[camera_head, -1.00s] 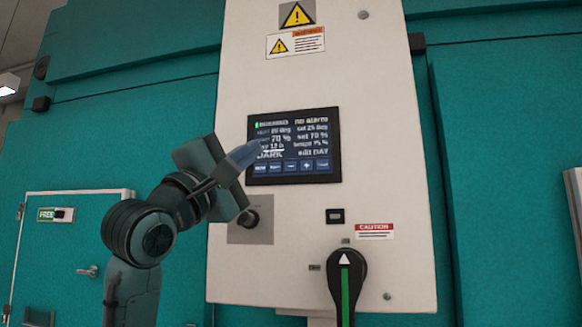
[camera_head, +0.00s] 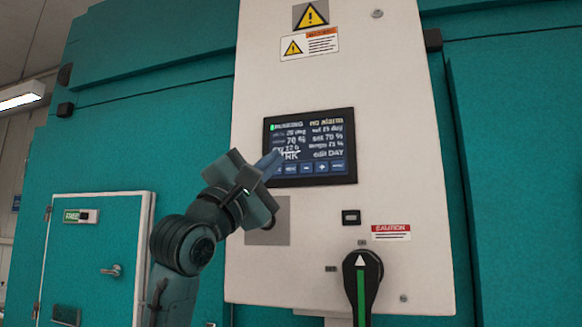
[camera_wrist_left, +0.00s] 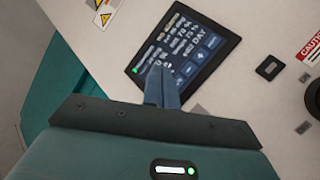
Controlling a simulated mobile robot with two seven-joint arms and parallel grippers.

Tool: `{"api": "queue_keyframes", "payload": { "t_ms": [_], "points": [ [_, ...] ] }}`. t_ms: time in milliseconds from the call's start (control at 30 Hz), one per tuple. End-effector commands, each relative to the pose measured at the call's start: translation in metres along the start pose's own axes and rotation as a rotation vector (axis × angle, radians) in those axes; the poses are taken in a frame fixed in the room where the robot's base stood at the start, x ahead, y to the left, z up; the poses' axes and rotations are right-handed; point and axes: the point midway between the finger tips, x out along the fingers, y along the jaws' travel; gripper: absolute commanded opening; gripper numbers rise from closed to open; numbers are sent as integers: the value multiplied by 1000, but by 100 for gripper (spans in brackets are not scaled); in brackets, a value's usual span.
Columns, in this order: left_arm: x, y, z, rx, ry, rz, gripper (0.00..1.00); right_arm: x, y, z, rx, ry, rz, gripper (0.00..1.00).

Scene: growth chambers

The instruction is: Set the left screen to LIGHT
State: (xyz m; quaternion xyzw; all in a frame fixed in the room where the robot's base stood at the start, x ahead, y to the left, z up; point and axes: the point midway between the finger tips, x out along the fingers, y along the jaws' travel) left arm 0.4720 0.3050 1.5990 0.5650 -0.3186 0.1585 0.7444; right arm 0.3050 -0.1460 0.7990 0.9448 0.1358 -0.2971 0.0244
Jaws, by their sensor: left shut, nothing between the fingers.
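The screen (camera_head: 310,147) is a dark touch display on a white panel. It reads RUNNING, no alarm, set values and edit DAY, with a row of blue buttons along its bottom. The word at its lower left is partly hidden by my gripper; only "RK" shows. My left gripper (camera_head: 272,160) is shut and empty, its fingertips in front of the screen's lower left part. In the left wrist view the screen (camera_wrist_left: 190,45) is tilted and the shut fingers (camera_wrist_left: 160,80) overlap its lower left edge. I cannot tell whether they touch it. My right gripper is not in view.
A teal door (camera_head: 95,260) with a FREE sign stands at left.

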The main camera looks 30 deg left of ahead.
Motion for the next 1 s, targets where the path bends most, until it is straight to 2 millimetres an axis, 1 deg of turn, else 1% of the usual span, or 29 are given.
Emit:
{"api": "queue_keyframes", "payload": {
  "t_ms": [33, 200, 400, 700, 1000],
  "points": [
    [7, -3, -4, 0, 2, -4, 0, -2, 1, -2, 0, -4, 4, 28],
    [23, -14, -16, -2, 1, -3, 0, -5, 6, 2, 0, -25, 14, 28],
    [35, -24, -24, 0, 0, -1, 0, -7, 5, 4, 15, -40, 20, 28],
    [37, -27, -27, 0, 0, 1, 0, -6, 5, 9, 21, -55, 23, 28],
    [37, -27, -27, 0, -1, 0, 0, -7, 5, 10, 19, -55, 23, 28]
  ]
}}
